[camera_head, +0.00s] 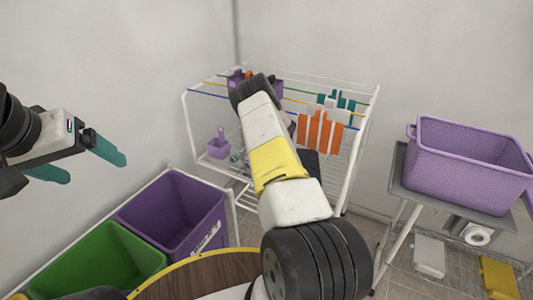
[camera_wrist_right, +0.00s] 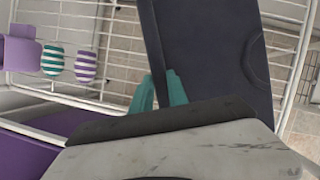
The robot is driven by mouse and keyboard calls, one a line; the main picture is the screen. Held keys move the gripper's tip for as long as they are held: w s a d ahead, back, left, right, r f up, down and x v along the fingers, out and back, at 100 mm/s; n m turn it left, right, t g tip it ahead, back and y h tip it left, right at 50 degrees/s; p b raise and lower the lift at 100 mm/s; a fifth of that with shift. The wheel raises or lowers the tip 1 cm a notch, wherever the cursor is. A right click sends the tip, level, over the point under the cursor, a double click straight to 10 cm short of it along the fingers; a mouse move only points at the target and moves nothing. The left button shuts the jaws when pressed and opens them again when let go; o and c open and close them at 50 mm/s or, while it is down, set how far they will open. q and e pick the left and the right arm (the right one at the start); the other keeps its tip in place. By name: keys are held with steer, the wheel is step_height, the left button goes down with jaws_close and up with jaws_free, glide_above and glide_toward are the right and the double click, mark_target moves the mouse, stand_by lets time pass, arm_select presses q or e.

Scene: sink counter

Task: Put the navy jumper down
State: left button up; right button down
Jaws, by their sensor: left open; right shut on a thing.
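The navy jumper (camera_wrist_right: 205,45) hangs in the right wrist view as a dark panel. My right gripper (camera_wrist_right: 161,88) is shut on its edge, one teal fingertip on each side. In the head view, my right arm reaches to the drying rack (camera_head: 364,125) and hides its gripper. Only a dark patch of the jumper (camera_head: 308,165) shows beside the arm there. I cannot tell whether the jumper touches the rack. My left gripper (camera_head: 93,169) is open and empty at the left, its teal fingers apart, away from the rack.
A purple bin (camera_head: 180,205) and a green bin (camera_head: 105,257) stand at the lower left. A lilac basket (camera_head: 465,165) sits on a grey stand at the right. Orange cloth (camera_head: 318,133) and teal cloth (camera_head: 340,102) hang on the rack. A small lilac bucket (camera_head: 218,148) is lower on it.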

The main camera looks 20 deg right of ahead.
steer(key=shift+s+f, duration=0.1)
steer(key=shift+f, duration=1.55)
steer(key=c, duration=1.3)
jaws_free()
